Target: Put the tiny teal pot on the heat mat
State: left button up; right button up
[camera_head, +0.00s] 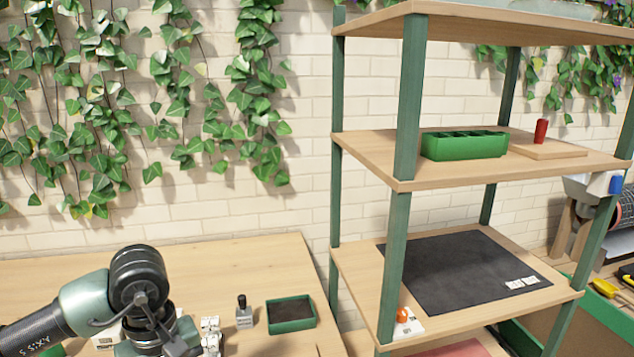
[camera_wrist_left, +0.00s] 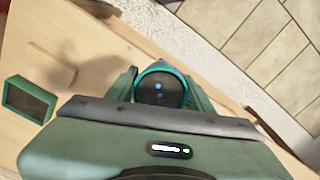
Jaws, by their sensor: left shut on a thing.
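The tiny teal pot (camera_wrist_left: 163,72) shows in the left wrist view as a round teal rim around a dark inside with small blue spots. My left gripper (camera_wrist_left: 160,92) is shut on it, with one finger on either side. In the head view my left arm comes in at the lower left above the table; the pot cannot be made out there. The heat mat is the flat dark mat (camera_head: 450,270) on the lower shelf board, to the right of my left arm. A small white label lies near its right edge. My right gripper is not in view.
A green tray of dark soil (camera_head: 291,314) and a small bottle (camera_head: 243,312) stand on the wooden table (camera_head: 240,262). A shelf post (camera_head: 393,265) rises in front of the mat. An orange-topped item (camera_head: 403,315) sits beside it. A green container (camera_head: 464,145) stands on the board above.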

pick_arm(q)
jog(key=s+d+f+m, duration=0.2)
jog(key=s+d+m, duration=0.1)
jog(key=s+m, duration=0.4)
jog(key=shift+d+f+m, duration=0.3)
jog(key=shift+d+m, duration=0.1)
jog(key=shift+a+r, duration=0.1)
